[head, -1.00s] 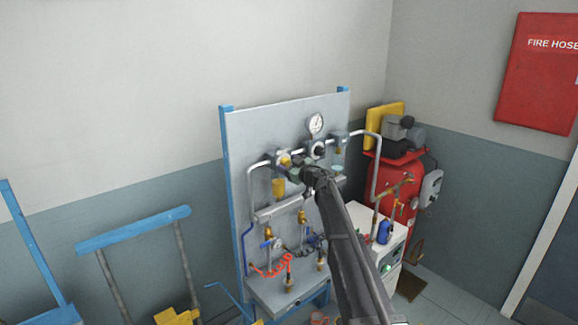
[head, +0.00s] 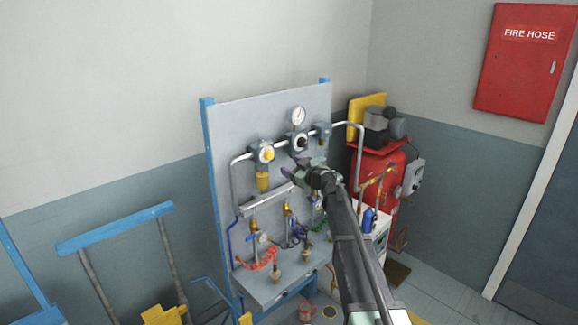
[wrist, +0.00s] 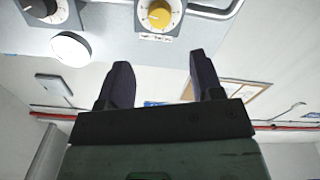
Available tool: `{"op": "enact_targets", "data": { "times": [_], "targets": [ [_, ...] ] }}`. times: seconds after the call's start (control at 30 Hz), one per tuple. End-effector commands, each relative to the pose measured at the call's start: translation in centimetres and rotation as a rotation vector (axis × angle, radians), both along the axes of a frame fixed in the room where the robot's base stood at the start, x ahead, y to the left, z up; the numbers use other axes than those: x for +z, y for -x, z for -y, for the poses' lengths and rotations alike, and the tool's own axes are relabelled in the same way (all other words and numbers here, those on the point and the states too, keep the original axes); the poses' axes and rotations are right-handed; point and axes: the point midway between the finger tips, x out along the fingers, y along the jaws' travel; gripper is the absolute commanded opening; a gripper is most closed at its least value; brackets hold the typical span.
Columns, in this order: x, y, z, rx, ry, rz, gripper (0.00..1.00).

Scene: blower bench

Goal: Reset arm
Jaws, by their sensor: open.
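My gripper (head: 292,168) is in front of the grey upright panel (head: 225,125) of the blower bench, below the gauge and knobs. In the wrist view my gripper (wrist: 158,85) shows its two dark fingers spread apart with nothing between them. A yellow knob (wrist: 160,15) and a dark knob (wrist: 42,8) appear past the fingers, apart from them. In the head view the yellow knob (head: 268,154) is left of the gripper and the dark knob (head: 300,143) just above it. My arm hides part of the panel's lower right.
A round gauge (head: 298,115) tops the panel. Red coiled hose (head: 262,260) and brass fittings hang below. A red compressor tank (head: 378,168) and a blue canister (head: 369,219) stand to the right. A blue-handled cart (head: 115,228) stands at left.

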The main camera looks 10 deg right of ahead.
Motion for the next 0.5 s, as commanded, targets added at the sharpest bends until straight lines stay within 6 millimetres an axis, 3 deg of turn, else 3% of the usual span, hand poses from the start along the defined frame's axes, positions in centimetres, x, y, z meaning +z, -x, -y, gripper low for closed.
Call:
{"op": "enact_targets", "data": {
  "times": [0.13, 0.2, 0.27, 0.37, 0.43, 0.5],
  "targets": [
    [0.1, -0.5, 0.9, -0.061, 0.064, 0.039, 0.60],
    [0.6, -1.2, 3.2, -0.212, 0.098, 0.084, 0.60],
    [1.0, -0.6, 6.2, -0.406, 0.113, 0.101, 0.60],
    [-1.3, 3.8, 11.4, -0.784, 0.122, -0.007, 0.60],
    [-5.6, 8.8, 13.3, -0.996, 0.125, -0.203, 0.60],
    [-10.5, 14.0, 13.3, -1.113, 0.132, -0.445, 0.60]
  ]
}}
